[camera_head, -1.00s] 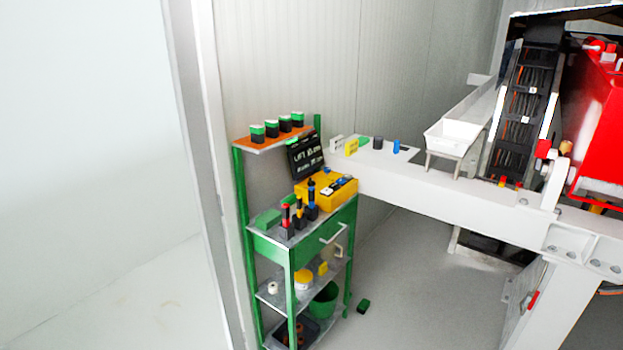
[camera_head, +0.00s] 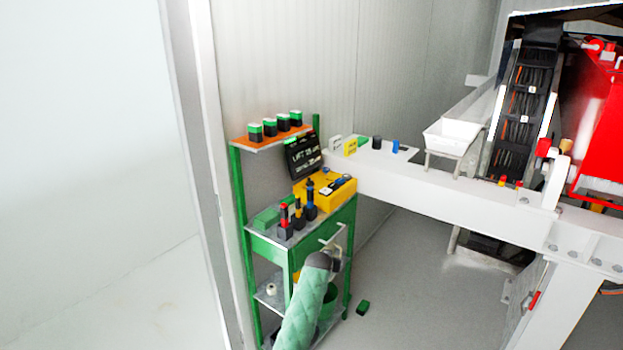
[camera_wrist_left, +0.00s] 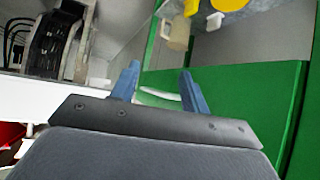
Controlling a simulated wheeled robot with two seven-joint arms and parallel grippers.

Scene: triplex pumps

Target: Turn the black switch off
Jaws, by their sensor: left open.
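I cannot pick out the black switch with certainty. A small black knob-like piece (camera_head: 376,142) stands on the white beam (camera_head: 430,187), beside blue and yellow pieces. My left arm in a green sleeve comes up from the bottom of the head view, its dark wrist in front of the green cart's drawer. In the left wrist view my left gripper (camera_wrist_left: 160,74) is open and empty, its two blue fingers apart. Beyond them is the green drawer front (camera_wrist_left: 225,100), with part of a white handle (camera_wrist_left: 160,96) between the fingers. My right gripper is not in view.
The green cart (camera_head: 238,190) carries several green-and-black blocks (camera_head: 283,123), a black sign (camera_head: 304,156), a yellow box (camera_head: 325,190) and screwdriver-like tools (camera_head: 297,213). A red machine (camera_head: 600,140) stands at right.

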